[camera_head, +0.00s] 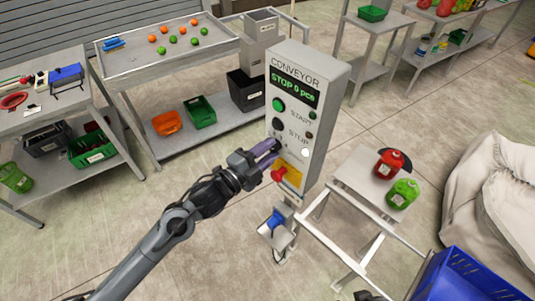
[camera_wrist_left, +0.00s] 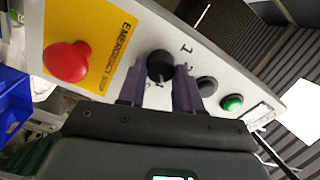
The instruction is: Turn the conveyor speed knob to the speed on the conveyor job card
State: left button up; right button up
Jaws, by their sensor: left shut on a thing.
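The grey conveyor control box (camera_head: 330,100) stands in the middle of the head view. Its display (camera_head: 294,87) reads "STOP 0 pcs". My left gripper (camera_head: 272,153) reaches the lower front of the box from the left. In the left wrist view the black speed knob (camera_wrist_left: 160,66) sits between the purple fingertips of my left gripper (camera_wrist_left: 158,88), which is shut on it. Marks around the knob are partly hidden, and its setting cannot be read. In the head view the fingers hide the knob. I cannot make out the job card.
A red emergency stop (camera_wrist_left: 67,62) on a yellow plate is close beside the knob. Green (camera_head: 279,105) and black (camera_head: 278,124) buttons are above it. A small table (camera_head: 350,183) with red and green canisters stands right of the box; a blue crate (camera_head: 465,280) is lower right.

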pick_arm(q)
jog(key=shift+m+b, duration=0.55)
jog(key=shift+m, duration=0.65)
jog(key=o, duration=1)
jog(key=shift+o, duration=0.2)
jog(key=shift+s+a, duration=0.3)
jog(key=shift+a, duration=0.05)
jog(key=v, duration=1)
jog(key=shift+b, duration=0.35)
jog(key=shift+d, duration=0.1)
